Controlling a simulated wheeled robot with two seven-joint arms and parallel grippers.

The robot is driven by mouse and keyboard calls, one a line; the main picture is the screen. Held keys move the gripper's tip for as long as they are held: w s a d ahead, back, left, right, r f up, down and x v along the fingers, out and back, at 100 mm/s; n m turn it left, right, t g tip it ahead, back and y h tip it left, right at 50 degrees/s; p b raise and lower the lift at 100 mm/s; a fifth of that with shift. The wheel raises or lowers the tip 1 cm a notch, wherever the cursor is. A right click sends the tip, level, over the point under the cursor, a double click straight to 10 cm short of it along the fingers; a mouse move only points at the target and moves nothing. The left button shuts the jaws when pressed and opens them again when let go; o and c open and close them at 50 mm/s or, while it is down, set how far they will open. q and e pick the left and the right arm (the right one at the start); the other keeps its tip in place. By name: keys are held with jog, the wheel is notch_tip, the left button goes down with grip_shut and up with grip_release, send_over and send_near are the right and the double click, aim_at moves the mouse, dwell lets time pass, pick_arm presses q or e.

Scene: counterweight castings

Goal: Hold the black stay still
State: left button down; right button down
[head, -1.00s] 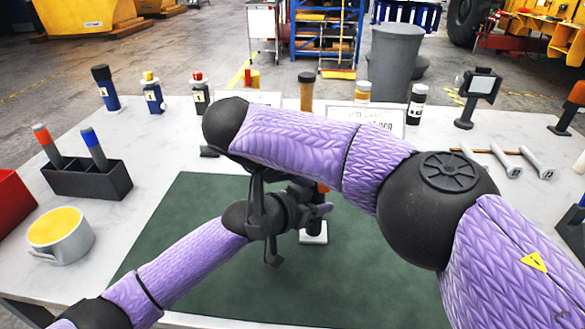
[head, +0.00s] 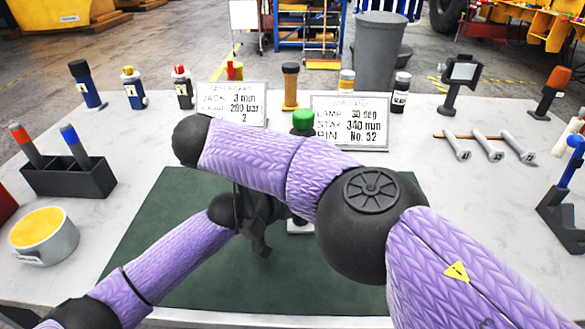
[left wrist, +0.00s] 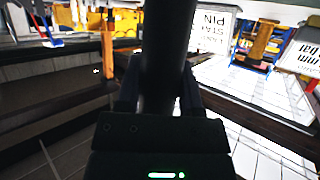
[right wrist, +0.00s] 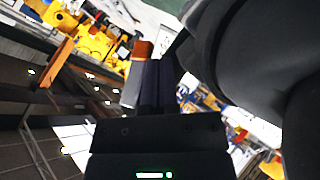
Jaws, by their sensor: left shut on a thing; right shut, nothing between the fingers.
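The black stay (left wrist: 165,50) is a thick dark cylinder standing up between the fingers of my left gripper (left wrist: 160,92) in the left wrist view. That gripper is shut on it. In the head view my left gripper (head: 226,208) reaches in over the green mat, and my right arm hides most of it and the stay. My right gripper (right wrist: 153,75) is shut and empty in the right wrist view. A large dark rounded shape fills the right of that view. In the head view both grippers are close together, and I cannot tell whether they touch.
The dark green mat (head: 180,225) covers the table's middle. A white foot (head: 300,227) shows beside the grippers, and a green cap (head: 303,120) shows above my right arm. Two sign cards (head: 232,103) (head: 350,122) stand behind.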

jog(key=shift+r, duration=0.1)
jog(key=shift+r, duration=0.7)
